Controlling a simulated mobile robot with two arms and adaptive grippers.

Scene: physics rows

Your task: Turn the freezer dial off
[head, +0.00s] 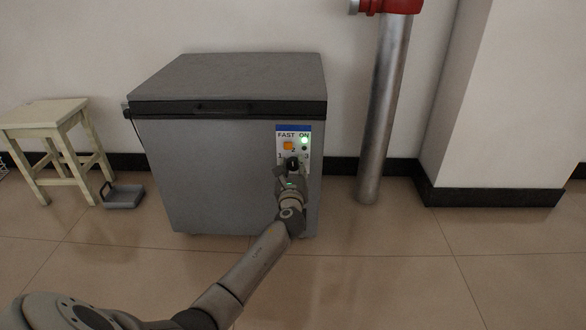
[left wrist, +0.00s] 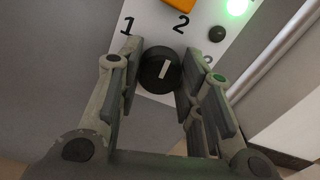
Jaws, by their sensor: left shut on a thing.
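The freezer (head: 210,170) is a grey chest with a dark lid edge, standing against the wall. On its front right is a white control panel (head: 281,139) with a blue top strip. The dial (left wrist: 152,78) is a round black knob with a white mark that points roughly toward the "2". A green light (left wrist: 237,5) beside "ON" is lit and also shows in the head view (head: 304,141). My left gripper (left wrist: 157,82) is shut on the dial, one finger at each side. In the head view my left gripper (head: 291,170) covers the panel's lower part. My right gripper is not in view.
An orange switch (head: 288,146) sits above the dial under "FAST". A pale stool (head: 45,115) and a small grey tray (head: 122,202) stand left of the freezer. A metal pipe (head: 384,110) and a wall corner are on the right. The tiled floor in front is clear.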

